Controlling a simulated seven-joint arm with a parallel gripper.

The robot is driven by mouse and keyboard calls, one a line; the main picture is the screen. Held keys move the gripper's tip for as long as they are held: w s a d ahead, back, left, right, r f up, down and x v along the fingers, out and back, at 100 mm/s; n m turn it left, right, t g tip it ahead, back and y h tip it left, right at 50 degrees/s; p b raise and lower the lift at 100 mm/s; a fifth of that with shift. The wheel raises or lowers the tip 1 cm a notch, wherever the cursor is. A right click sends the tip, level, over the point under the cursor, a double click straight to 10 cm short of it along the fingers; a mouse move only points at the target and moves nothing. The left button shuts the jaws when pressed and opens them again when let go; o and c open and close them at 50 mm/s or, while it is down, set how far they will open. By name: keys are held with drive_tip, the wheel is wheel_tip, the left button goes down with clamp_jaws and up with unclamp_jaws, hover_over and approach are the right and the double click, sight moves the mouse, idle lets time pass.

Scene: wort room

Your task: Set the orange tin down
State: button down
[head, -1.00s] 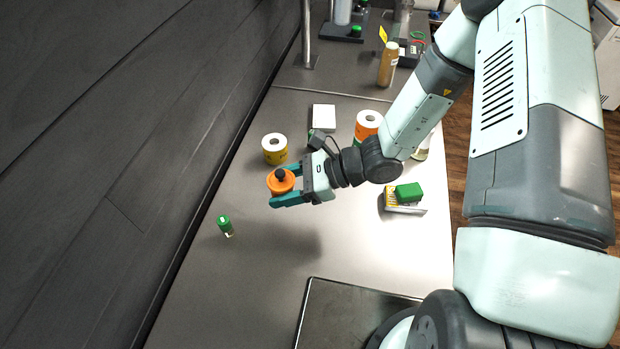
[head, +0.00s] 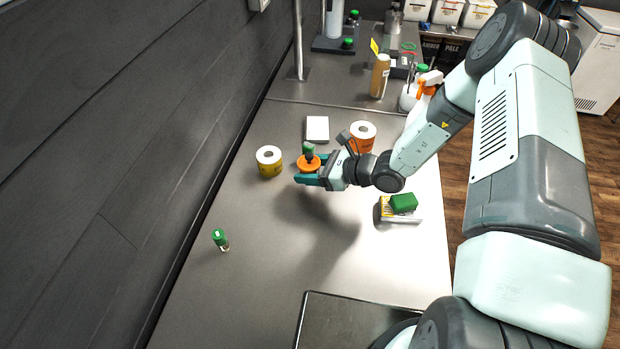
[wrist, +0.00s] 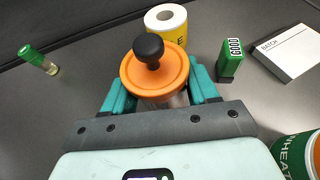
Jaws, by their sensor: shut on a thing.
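The orange tin (head: 307,165), with an orange lid and a black knob, is between the teal fingers of my gripper (head: 300,172). In the wrist view the tin (wrist: 155,72) stands upright, its lid facing the camera, and the clear body below is mostly hidden. My gripper is shut on it. A shadow on the table (head: 270,270) lies apart from the tin, so it looks held above the surface. The tin is just right of a yellow-labelled roll (head: 269,162) and in front of a small green block (wrist: 231,60).
A green sponge (head: 404,203) lies on a small box at the right. A green-capped vial (head: 220,239) is at the left. The table's middle is clear.

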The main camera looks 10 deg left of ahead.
drive_tip(key=shift+f, duration=1.8)
drive_tip(key=shift+c, duration=1.5)
unclamp_jaws()
drive_tip(key=shift+f, duration=0.15)
drive_tip(key=shift+r, duration=0.2)
drive_tip(key=v, duration=1.2)
drive_tip(key=shift+r, duration=0.1)
